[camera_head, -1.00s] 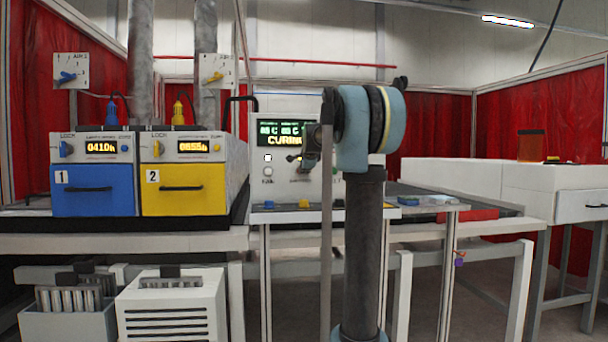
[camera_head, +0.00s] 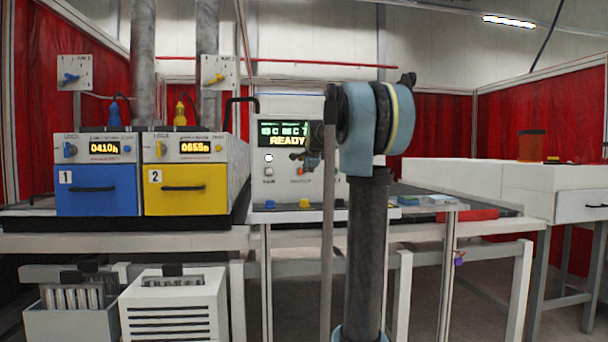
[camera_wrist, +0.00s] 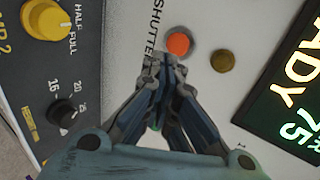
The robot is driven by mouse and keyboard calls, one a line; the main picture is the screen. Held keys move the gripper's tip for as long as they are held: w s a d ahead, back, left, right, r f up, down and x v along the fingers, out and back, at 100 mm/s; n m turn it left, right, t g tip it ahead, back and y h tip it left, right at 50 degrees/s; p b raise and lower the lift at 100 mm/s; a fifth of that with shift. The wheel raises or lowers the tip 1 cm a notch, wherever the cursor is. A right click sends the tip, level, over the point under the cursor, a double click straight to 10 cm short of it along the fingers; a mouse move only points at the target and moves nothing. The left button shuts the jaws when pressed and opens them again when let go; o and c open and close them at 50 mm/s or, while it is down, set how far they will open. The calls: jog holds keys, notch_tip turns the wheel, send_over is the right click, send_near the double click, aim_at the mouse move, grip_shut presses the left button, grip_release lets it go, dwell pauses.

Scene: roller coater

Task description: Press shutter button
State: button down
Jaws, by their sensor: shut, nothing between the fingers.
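The shutter button is a round orange button (camera_wrist: 179,43) on a light panel, beside the word SHUTTER, in the wrist view. My gripper (camera_wrist: 164,58) is shut and empty, its tips just below the button in the picture. I cannot tell whether they touch the panel. In the head view my gripper (camera_head: 300,156) is at the front of the white control box (camera_head: 262,130), whose display (camera_head: 284,134) reads READY.
A dark yellow button (camera_wrist: 222,61) sits right of the orange one. A yellow knob (camera_wrist: 46,18) and a dark dial (camera_wrist: 62,114) are at left. A blue unit (camera_head: 97,190) and a yellow unit (camera_head: 186,190) stand left of the control box.

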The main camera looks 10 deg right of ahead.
jog(key=v, duration=0.8)
jog(key=shift+a, duration=0.3)
jog(key=shift+s, duration=0.1)
jog(key=s+a+f+n+g, duration=0.1)
jog(key=s+f+n+g, duration=0.4)
jog(key=s+f, duration=1.8)
jog(key=s+a+f+n+g, duration=0.1)
jog(key=s+f+n+g, duration=0.3)
jog(key=s+f+n, duration=0.9)
jog(key=s+f, duration=1)
jog(key=s, duration=0.1)
jog(key=shift+f+n+g, duration=0.3)
jog(key=shift+f+g, duration=0.1)
jog(key=shift+s, duration=0.1)
jog(key=shift+w+f, duration=0.2)
jog(key=shift+w, duration=0.25)
jog(key=shift+d, duration=0.1)
